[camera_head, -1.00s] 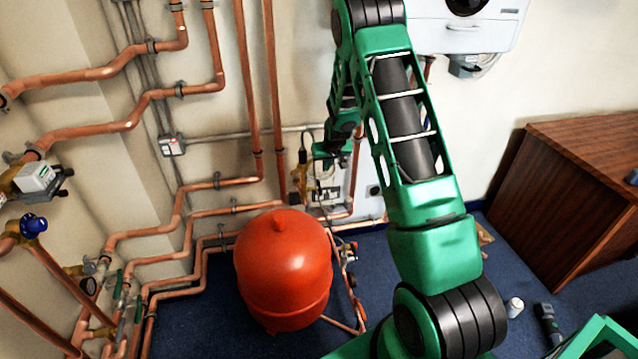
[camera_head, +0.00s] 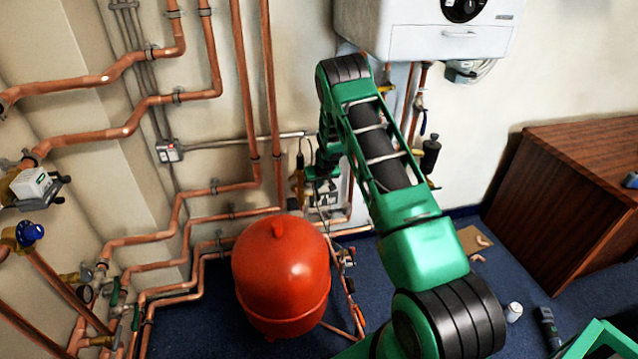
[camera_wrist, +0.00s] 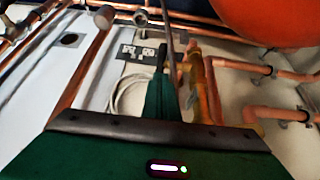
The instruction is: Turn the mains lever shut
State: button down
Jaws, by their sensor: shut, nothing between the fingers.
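I cannot tell which handle is the mains lever. My gripper (camera_head: 308,176) is by the wall behind the red tank, beside an upright brass fitting (camera_head: 299,183). In the wrist view my gripper (camera_wrist: 162,52) has its dark fingers together and empty, just left of the brass fitting (camera_wrist: 197,75). Any contact between them is unclear, and no lever on that fitting shows clearly.
The red tank (camera_head: 281,275) stands on the blue floor close to my gripper. Copper pipes (camera_head: 243,90) run up the wall beside it. The boiler (camera_head: 425,35) hangs above; a wooden cabinet (camera_head: 575,200) stands right.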

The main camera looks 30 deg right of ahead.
aim_at(317, 193)
jog(key=shift+x, duration=1.2)
jog(key=shift+r, duration=0.1)
jog(key=shift+w+d, duration=0.2)
jog(key=shift+w, duration=0.45)
jog(key=shift+s, duration=0.15)
jog(key=shift+s+a, duration=0.25)
jog(key=shift+s, duration=0.35)
